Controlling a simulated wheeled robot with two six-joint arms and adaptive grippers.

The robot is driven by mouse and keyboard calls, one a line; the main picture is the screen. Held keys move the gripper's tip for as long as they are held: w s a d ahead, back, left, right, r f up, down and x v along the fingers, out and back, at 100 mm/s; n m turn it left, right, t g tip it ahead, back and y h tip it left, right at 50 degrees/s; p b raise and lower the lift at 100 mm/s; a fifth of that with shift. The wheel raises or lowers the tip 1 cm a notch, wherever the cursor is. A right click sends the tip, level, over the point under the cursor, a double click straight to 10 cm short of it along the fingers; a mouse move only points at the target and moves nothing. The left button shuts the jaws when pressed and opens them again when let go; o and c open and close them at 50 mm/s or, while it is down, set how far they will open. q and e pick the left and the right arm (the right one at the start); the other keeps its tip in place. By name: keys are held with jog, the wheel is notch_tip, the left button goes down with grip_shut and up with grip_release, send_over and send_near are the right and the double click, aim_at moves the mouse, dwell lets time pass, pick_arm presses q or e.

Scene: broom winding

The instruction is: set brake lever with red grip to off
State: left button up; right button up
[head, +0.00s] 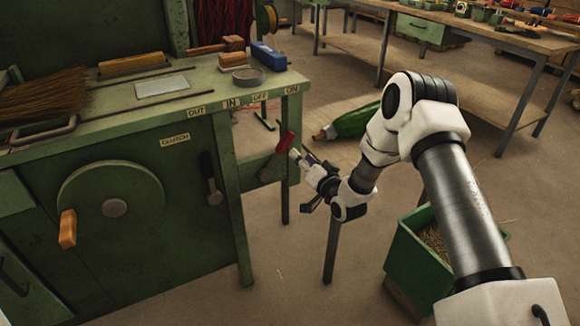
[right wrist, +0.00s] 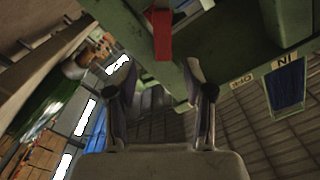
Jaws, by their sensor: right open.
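The brake lever's red grip (head: 285,142) is on the right end of the green bench, below the OFF label (head: 261,97) and the ON label (head: 292,89). The lever leans up to the right, its grip nearer the ON side. My right gripper (head: 304,160) is just right of the grip, apart from it as far as I can tell. In the right wrist view the red grip (right wrist: 161,32) shows beyond the open, empty fingers (right wrist: 162,92). My left gripper is out of view.
A black-handled lever (head: 211,180) and a handwheel (head: 112,204) with a wooden knob are on the bench front. A green bin (head: 420,262) stands at right below my arm. Floor in front is clear.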

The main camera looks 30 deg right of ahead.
aim_at(288, 142)
jog(key=w, duration=0.7)
jog(key=shift+w+a+r+b, duration=0.1)
jog(key=shift+w+r+b, duration=0.1)
jog(key=shift+w+b, duration=0.2)
jog(key=shift+s, duration=0.1)
grip_shut()
